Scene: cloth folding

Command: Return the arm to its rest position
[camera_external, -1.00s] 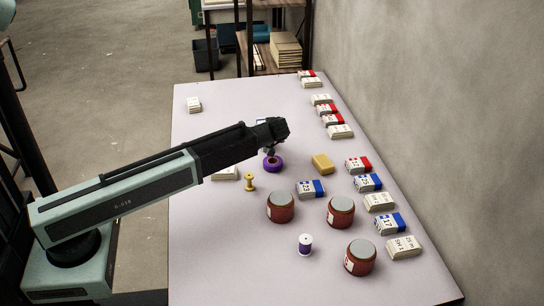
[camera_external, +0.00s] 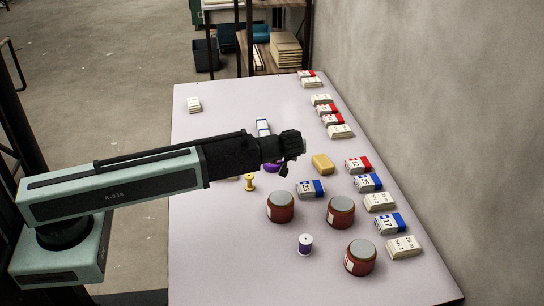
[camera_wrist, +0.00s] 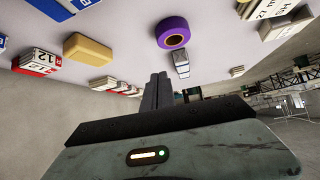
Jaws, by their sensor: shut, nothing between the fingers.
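My gripper (camera_external: 284,168) is shut and empty above the table (camera_external: 215,260), at the end of my outstretched, nearly level arm. In the outside view it covers most of the purple ring (camera_external: 270,167) on the table. In the wrist view the shut fingers (camera_wrist: 155,92) show at the middle, and the purple ring (camera_wrist: 173,32) lies apart from them. No cloth can be made out.
A yellow block (camera_external: 322,164), a yellow spool (camera_external: 249,182), a purple-and-white spool (camera_external: 305,244) and three red jars, one here (camera_external: 280,207), stand on the table. Several labelled packs (camera_external: 390,223) line the right edge by the wall. The front left of the table is clear.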

